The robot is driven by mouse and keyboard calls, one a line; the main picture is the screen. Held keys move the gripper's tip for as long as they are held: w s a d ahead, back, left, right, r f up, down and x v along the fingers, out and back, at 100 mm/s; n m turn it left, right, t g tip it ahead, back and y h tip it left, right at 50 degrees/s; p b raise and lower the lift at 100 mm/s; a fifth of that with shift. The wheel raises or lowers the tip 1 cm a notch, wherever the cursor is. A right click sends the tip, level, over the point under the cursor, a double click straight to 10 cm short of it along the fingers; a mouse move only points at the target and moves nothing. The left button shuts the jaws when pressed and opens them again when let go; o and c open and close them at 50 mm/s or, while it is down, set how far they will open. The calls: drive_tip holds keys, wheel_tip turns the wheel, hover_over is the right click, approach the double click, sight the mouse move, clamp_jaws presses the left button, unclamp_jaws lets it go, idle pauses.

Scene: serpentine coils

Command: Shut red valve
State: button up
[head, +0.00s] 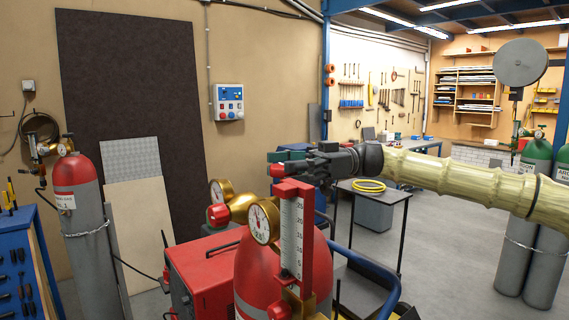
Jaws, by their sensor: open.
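A red cylinder (262,275) stands in the foreground with a brass regulator and two round gauges (263,222) on top. A red knob (218,215) sticks out at the left of the regulator. A red-framed scale (292,232) stands at the cylinder's right. My gripper (282,164) is open above the scale's top, up and to the right of the red knob and apart from it. A small red piece (277,170) shows at the fingertips; I cannot tell whether it is a valve handle or part of the gripper. Which red part is the valve is unclear.
A red machine (200,278) stands left of the cylinder. Another red-topped cylinder (80,200) is at the left beside a blue tool cabinet (30,265). A dark table (372,192) with a yellow coil stands behind. Green-topped cylinders (535,160) are at the right.

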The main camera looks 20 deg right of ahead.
drive_tip(key=shift+w+a+f, duration=0.15)
drive_tip(key=shift+w+a, duration=0.05)
drive_tip(key=shift+w+d+f, duration=0.1)
drive_tip(key=shift+w+f, duration=0.05)
drive_tip(key=shift+w, duration=0.2)
drive_tip(key=shift+s+d, duration=0.1)
drive_tip(key=shift+s, duration=0.15)
drive_tip(key=c, duration=0.5)
drive_tip(key=shift+w, duration=0.1)
drive_tip(key=c, duration=0.5)
drive_tip(key=shift+c, duration=0.2)
